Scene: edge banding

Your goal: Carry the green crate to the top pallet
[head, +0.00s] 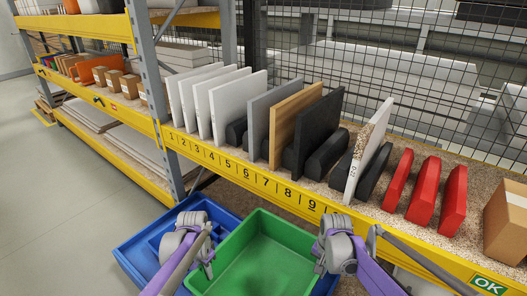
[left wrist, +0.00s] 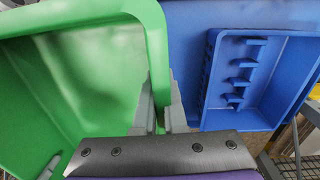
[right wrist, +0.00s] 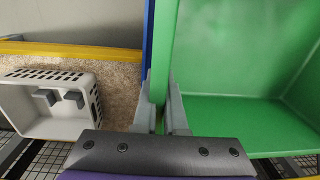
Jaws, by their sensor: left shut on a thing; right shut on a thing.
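The green crate (head: 258,250) is at the bottom middle of the head view, between my two arms, and its visible inside is empty. My left gripper (head: 208,262) is shut on its left wall; the left wrist view shows the fingers (left wrist: 156,105) on either side of the green rim (left wrist: 150,30). My right gripper (head: 321,256) is shut on the opposite wall; the right wrist view shows its fingers (right wrist: 163,105) around that wall (right wrist: 170,50). The crate's underside is hidden. I cannot make out a pallet for certain.
A blue tray (head: 135,250) lies beside the crate, with a smaller blue compartment (left wrist: 265,75). A yellow-edged shelf (head: 235,172) holds upright panels and red blocks (head: 424,190) ahead. A white bin (right wrist: 50,110) shows at right wrist. Grey floor (head: 60,190) is clear at left.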

